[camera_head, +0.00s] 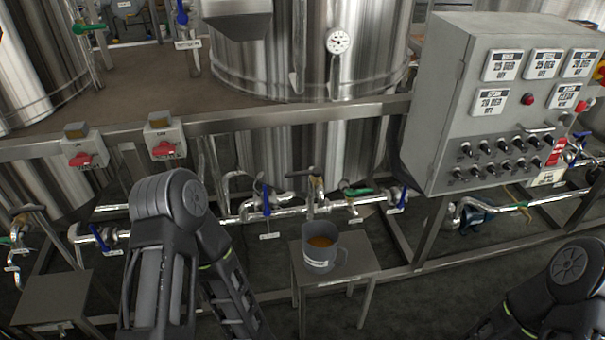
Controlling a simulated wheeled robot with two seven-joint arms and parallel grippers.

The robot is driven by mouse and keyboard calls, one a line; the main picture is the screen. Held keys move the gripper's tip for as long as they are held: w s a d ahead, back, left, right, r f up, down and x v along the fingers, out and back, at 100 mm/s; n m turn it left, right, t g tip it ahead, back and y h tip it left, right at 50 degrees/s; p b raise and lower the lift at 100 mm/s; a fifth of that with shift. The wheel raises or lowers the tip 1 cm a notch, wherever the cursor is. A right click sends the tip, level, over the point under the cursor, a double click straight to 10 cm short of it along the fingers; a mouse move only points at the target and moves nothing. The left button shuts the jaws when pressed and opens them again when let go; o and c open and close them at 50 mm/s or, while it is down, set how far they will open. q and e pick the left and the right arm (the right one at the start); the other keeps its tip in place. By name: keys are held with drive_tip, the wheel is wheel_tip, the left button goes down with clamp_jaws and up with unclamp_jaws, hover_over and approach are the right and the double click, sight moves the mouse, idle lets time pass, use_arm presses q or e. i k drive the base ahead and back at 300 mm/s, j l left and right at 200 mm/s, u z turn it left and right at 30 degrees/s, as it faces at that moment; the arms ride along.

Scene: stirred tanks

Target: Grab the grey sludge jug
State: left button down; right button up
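The grey sludge jug (316,257) stands upright on a small grey stool in the middle of the view. It has a pale label on its front, a handle on its right side and orange-brown contents. It sits below a tap on the pipe run. My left arm is in view left of the jug, and my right arm shows at the lower right corner. Neither gripper's fingertips can be seen. Nothing is seen touching the jug.
The small stool (352,258) stands in front of a metal frame with pipes and valves (267,202). A grey control box (505,110) juts out at the upper right. Another low stool (52,297) is at the lower left. Steel tanks (310,50) stand behind.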

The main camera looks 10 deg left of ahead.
sight(320, 237)
drive_tip(key=i+l, duration=0.2)
drive_tip(key=l, duration=0.15)
drive_tip(key=i+l+u, duration=0.1)
drive_tip(key=l, duration=0.25)
drive_tip(key=i+l, duration=0.4)
drive_tip(key=l, duration=0.3)
drive_tip(key=i+l+u, duration=0.1)
drive_tip(key=l, duration=0.25)
drive_tip(key=i, duration=0.1)
